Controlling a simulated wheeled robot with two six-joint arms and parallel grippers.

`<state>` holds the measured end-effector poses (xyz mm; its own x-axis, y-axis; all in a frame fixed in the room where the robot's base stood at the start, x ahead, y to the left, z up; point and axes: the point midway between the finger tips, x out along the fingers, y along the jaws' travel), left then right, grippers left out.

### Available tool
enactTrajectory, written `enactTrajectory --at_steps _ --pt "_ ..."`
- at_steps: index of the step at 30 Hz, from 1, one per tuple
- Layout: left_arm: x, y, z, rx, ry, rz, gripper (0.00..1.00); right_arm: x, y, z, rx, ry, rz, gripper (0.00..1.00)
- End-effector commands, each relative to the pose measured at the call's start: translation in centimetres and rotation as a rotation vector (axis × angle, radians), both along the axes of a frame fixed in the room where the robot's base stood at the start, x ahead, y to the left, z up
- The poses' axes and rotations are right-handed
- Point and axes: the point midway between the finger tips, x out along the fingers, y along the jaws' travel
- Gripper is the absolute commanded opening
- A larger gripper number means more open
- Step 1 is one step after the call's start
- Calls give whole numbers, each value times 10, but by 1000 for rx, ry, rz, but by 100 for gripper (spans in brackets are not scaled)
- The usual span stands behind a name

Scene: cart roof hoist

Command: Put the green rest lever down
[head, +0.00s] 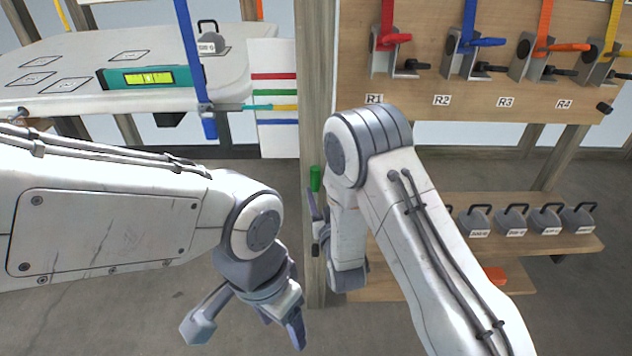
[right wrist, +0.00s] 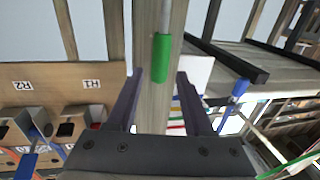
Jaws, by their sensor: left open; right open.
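The green rest lever (head: 315,178) shows as a short green grip against the wooden post (head: 318,60), just left of my right arm. In the right wrist view the green grip (right wrist: 161,57) hangs from a grey rod, in line with the gap between my right gripper's fingers (right wrist: 160,78) and slightly past their tips. The fingers are apart and do not visibly touch it. In the head view my right gripper (head: 316,205) is partly hidden behind its own arm. My left gripper (head: 247,328) is open and empty, low in front of the post.
A board with red, blue, orange and yellow levers (head: 480,42) stands at the right. Several weights (head: 515,220) sit on a shelf below it. At the left is a pale roof panel (head: 60,50) with a teal level (head: 150,78). A striped card (head: 274,100) adjoins the post.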

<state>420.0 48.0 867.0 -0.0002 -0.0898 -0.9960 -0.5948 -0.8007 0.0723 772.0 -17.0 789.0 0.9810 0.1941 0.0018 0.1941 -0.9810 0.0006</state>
Motion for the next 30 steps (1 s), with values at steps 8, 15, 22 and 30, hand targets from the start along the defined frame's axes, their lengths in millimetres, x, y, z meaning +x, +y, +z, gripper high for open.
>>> enactTrajectory --at_steps 8,15,22,30 --pt "0 0 2 0 0 0 66 41 8 0 0 0 -1 52" --pt "0 0 2 0 0 0 66 50 10 -1 0 2 1 52" --pt "0 0 2 0 0 0 66 50 10 -1 0 2 1 29" --pt "0 0 2 0 0 0 66 50 10 -1 0 2 1 0"
